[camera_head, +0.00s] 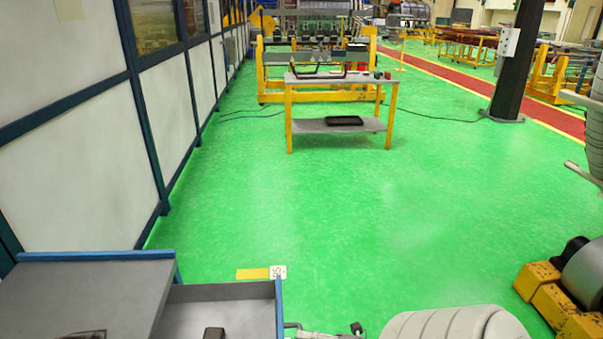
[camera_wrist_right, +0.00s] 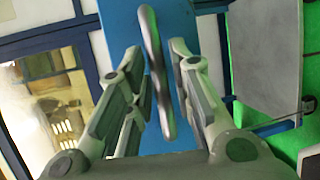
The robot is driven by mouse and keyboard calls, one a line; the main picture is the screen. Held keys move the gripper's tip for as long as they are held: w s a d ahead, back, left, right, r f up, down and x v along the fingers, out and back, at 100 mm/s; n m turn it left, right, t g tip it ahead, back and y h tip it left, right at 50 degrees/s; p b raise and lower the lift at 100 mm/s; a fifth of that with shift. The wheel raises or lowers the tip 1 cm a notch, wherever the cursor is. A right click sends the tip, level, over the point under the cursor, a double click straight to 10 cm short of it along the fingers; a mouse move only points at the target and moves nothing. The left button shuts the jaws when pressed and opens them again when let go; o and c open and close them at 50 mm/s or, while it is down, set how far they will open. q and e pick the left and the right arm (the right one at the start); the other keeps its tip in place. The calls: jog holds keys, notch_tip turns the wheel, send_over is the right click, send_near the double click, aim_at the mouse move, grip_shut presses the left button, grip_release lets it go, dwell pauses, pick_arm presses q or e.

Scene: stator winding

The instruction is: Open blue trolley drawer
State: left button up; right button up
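The blue trolley (camera_head: 95,255) stands at the lower left of the head view, with a grey top and blue rim. Its drawer (camera_head: 222,292) is pulled out to the right, showing a grey inside. In the right wrist view, a metal bar handle (camera_wrist_right: 153,50) runs along a blue panel (camera_wrist_right: 182,20). My right gripper (camera_wrist_right: 160,55) has its fingers on either side of the handle, with gaps visible between. Only bits of it show at the head view's bottom edge. My left gripper is not in view.
A wall of white panels (camera_head: 70,170) runs along the left. Green floor (camera_head: 330,210) is clear ahead. A table with yellow legs (camera_head: 290,115) stands farther off, a dark pillar (camera_head: 512,75) at the upper right. A yellow-and-grey object (camera_head: 560,300) is at the lower right.

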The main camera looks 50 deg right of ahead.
jog(key=v, duration=1.1)
jog(key=shift+w, duration=0.1)
